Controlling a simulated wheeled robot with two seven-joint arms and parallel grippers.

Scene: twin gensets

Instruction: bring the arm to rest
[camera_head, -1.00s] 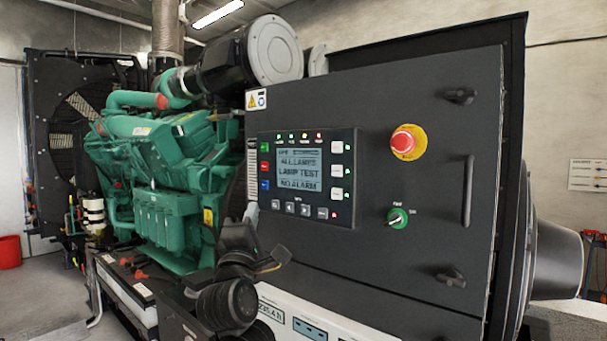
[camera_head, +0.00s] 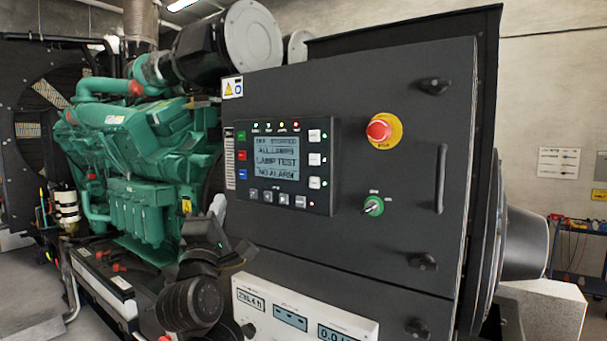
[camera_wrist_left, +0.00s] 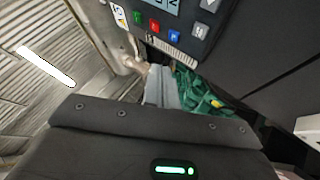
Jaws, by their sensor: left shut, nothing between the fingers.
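My left gripper (camera_head: 218,205) is low in the middle of the head view, just left of the control panel's lower left corner. Its light grey fingers point up and are together, with nothing between them. In the left wrist view the fingers (camera_wrist_left: 163,86) are also closed and empty, with green engine parts behind them. The dark control cabinet (camera_head: 412,215) fills the right half of the head view. Its control panel (camera_head: 325,170) has a lit screen reading "LAMP TEST" and "NO ALARM". My right gripper is in neither view.
The green engine (camera_head: 140,150) stands behind and left of my arm. A white meter strip (camera_head: 300,318) is below. A blue cart (camera_head: 577,245) stands far right.

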